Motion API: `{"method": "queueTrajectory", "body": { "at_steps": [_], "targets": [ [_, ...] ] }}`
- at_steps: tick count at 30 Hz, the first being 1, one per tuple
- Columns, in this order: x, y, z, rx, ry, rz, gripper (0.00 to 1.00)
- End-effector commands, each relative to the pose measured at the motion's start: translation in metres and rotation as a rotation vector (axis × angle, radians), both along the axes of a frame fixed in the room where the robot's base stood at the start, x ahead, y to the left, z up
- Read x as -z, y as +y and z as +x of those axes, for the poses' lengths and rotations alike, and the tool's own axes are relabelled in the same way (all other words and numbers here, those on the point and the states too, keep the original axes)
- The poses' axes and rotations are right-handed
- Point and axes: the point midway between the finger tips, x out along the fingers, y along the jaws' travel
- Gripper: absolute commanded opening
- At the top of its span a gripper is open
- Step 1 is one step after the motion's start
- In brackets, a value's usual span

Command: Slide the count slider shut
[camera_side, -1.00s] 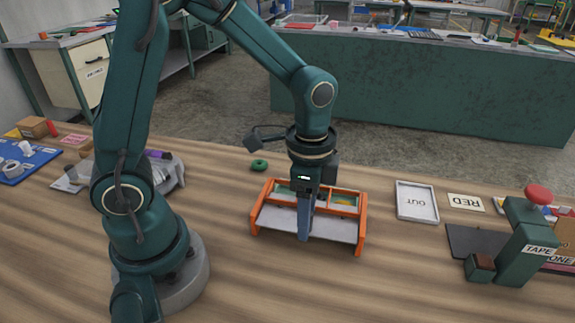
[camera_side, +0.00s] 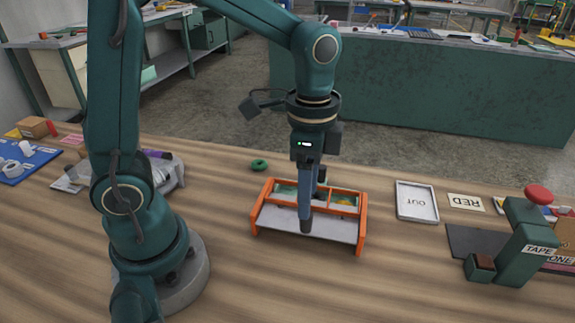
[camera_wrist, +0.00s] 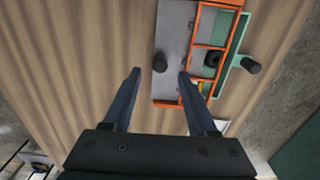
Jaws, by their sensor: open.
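An orange-framed box (camera_side: 361,236) stands on the bench, with a grey panel (camera_side: 275,220) at its front and open compartments behind. In the wrist view the grey panel (camera_wrist: 172,32) carries a black knob (camera_wrist: 160,62). A green piece (camera_wrist: 234,45) with another black knob (camera_wrist: 250,66) shows at the other side of the frame. I cannot tell which of these is the count slider. My gripper (camera_side: 306,229) points down over the grey panel. In the wrist view its open fingers (camera_wrist: 159,75) stand on either side of the panel's knob, with nothing held; contact cannot be told.
The bench in front of the box is clear.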

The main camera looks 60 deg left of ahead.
Motion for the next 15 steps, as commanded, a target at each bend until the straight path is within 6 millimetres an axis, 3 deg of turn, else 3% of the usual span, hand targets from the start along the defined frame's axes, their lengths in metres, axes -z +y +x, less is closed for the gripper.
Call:
{"method": "queueTrajectory", "body": {
  "at_steps": [2,6,11,15],
  "targets": [
    [0.0,0.0,0.0,0.0,0.0,0.0,0.54],
    [0.0,0.0,-0.001,0.039,0.006,0.002,0.01],
    [-0.003,0.006,-0.009,0.25,0.039,0.033,0.0],
    [-0.015,-0.005,-0.022,0.624,0.06,0.091,0.0]
  ]
}}
